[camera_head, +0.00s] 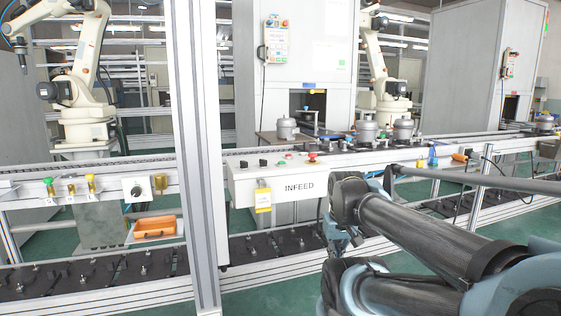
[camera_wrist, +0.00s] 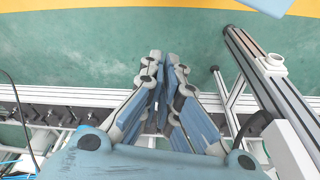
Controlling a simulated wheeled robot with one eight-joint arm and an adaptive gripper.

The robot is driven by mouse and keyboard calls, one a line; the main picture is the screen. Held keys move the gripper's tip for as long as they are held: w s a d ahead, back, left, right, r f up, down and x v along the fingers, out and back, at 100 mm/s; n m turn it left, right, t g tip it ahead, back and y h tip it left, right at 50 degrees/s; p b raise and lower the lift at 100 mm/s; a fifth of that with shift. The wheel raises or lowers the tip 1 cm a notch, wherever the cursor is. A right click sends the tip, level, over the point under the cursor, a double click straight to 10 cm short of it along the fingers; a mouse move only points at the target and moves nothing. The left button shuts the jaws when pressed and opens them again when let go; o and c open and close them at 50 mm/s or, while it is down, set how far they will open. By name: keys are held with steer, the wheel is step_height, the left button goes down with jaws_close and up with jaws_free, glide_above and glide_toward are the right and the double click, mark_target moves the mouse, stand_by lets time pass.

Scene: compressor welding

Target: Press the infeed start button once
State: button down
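The white INFEED control box (camera_head: 277,184) is mounted on the front of the conveyor line in the head view. Which one is the start button cannot be read. My gripper (camera_wrist: 164,57) points at the green floor in the wrist view, its fingertips drawn together with nothing seen between them. The box is not recognisable in the wrist view. In the head view my arm is right of the box; the fingertips are not clearly visible there.
Compressor parts (camera_head: 368,131) sit on the conveyor behind. A lower conveyor (camera_head: 270,245) runs below. A rail and post (camera_wrist: 265,85) lie right of my gripper.

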steer(key=w+a+r+n+g, duration=0.1)
steer(key=w+a+r+n, duration=0.3)
steer(key=w+r, duration=0.6)
steer(key=w+a+r+n, duration=0.1)
steer(key=w+r+n, duration=0.55)
steer(key=r, duration=0.55)
step_height(320, 180, up, 14)
steer(key=r+n+g, duration=0.1)
steer(key=n, duration=0.9)
glide_above(282, 163)
steer(key=w+a, duration=0.1)
steer(key=shift+w+a+f, duration=0.1)
steer(key=shift+a+f, duration=0.1)
steer(key=shift+f, duration=0.05)
steer(key=shift+f, duration=0.1)
step_height(282, 163, down, 14)
steer(key=shift+r, duration=0.1)
